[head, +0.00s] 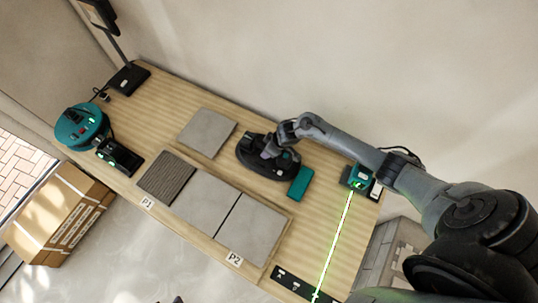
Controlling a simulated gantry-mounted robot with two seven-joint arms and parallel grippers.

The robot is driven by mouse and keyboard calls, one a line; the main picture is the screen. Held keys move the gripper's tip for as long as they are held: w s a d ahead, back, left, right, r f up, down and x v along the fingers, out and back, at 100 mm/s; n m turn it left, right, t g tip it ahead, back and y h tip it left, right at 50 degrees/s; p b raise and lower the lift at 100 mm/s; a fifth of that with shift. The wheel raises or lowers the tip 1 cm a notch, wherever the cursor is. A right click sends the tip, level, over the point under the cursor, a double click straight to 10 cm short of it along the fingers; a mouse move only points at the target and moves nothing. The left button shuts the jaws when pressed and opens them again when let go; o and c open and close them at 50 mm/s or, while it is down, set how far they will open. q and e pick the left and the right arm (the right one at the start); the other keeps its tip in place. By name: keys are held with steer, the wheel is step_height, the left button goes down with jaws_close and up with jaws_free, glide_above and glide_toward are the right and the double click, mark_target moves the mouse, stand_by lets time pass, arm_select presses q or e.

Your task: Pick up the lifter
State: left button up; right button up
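A black, oval-based tool with a teal part, which looks like the lifter (250,158), lies on the wooden table right of the loose grey tile. My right arm reaches in from the right, and its gripper (279,149) is over the lifter's handle area, very close to it or touching. The gripper hides part of the lifter, and I cannot tell whether the fingers are closed on it. My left gripper is not clearly in view; only a small dark tip shows at the bottom edge.
A loose grey tile (207,132), ribbed patch P1 (166,177) and two laid tiles (250,231) occupy the middle. A teal block (300,183) lies close right of the lifter. A laser level (357,177) casts a green line. A round teal device (82,126) and lamp (128,79) stand left.

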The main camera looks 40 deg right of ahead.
steer(key=shift+c, duration=0.3)
jaws_close()
steer(key=shift+r, duration=0.1)
steer(key=shift+w, duration=0.1)
